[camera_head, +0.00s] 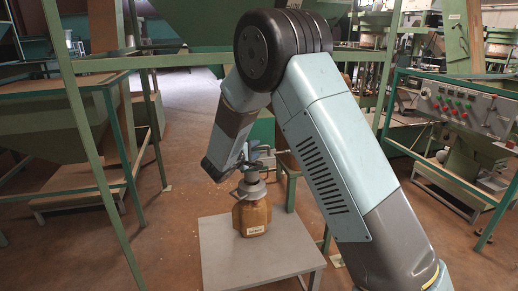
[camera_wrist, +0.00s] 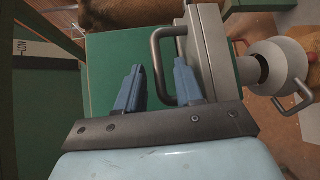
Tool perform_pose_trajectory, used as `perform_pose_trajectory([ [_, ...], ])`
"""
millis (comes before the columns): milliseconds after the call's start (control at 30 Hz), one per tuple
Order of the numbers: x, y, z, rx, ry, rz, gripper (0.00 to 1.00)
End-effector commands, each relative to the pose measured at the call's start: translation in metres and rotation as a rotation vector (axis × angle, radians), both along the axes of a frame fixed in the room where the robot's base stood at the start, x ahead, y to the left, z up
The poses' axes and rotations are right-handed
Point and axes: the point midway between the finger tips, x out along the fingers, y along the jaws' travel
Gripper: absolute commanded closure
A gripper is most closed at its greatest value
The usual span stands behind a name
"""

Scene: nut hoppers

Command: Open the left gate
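In the wrist view a dark grey U-shaped handle (camera_wrist: 157,62) is fixed to a light grey gate plate (camera_wrist: 214,50) beside a green hopper surface (camera_wrist: 106,75). My gripper (camera_wrist: 158,82) is open, with its two blue fingers apart. The handle's bar lies between the fingers in the picture; the right finger overlaps the handle's loop. I cannot tell whether either finger touches it. In the head view my gripper (camera_head: 245,160) is small and partly hidden by my own arm, just above a brown jar. The gate is hard to make out there.
The brown jar (camera_head: 252,216) with a label stands on a low grey table (camera_head: 226,262). A grey funnel (camera_wrist: 272,66) with a second handle (camera_wrist: 294,97) is at the right of the wrist view. Green frame posts (camera_head: 82,130) stand left; a control panel (camera_head: 462,107) stands right.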

Motion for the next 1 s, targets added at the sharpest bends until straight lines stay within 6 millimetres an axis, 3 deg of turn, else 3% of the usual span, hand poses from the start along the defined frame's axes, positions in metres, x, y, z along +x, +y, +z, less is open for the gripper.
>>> perform_pose_trajectory([
  [233,0.021,-0.012,-0.004,0.000,0.000,0.000,0.64],
  [600,0.025,-0.013,-0.004,0.000,0.000,0.001,0.64],
  [1000,0.025,-0.013,-0.005,0.000,0.001,0.002,1.00],
])
